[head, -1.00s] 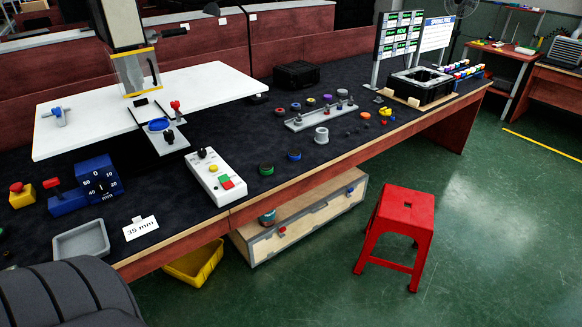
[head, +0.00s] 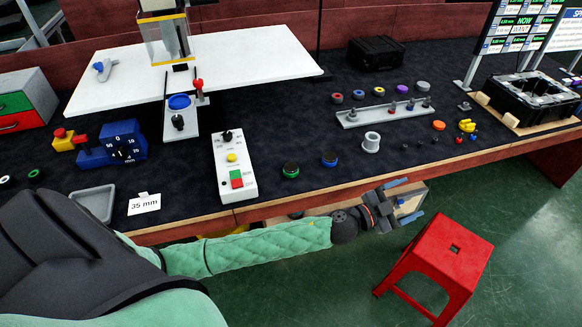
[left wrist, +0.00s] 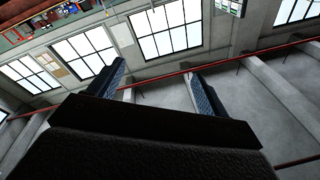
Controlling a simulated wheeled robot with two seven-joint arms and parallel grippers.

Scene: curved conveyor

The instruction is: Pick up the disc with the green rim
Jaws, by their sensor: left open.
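A dark disc with a green rim (head: 290,170) lies flat on the dark bench mat near the front edge, right of the white control box. A similar disc with a blue rim (head: 329,159) lies just to its right. My left gripper (head: 408,201) is beyond the bench's front edge, to the right of and nearer than the green-rimmed disc, apart from it. In the left wrist view its two blue fingers (left wrist: 157,92) are spread with nothing between them. That view shows windows and wall, with no disc visible between the fingers. My right gripper is out of view.
The white control box (head: 233,167) stands left of the disc. A grey cylinder (head: 371,142) and a grey plate with pegs (head: 385,114) lie to the right. A small green-and-black ring (head: 36,175) lies far left. A red stool (head: 436,262) stands on the floor at right.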

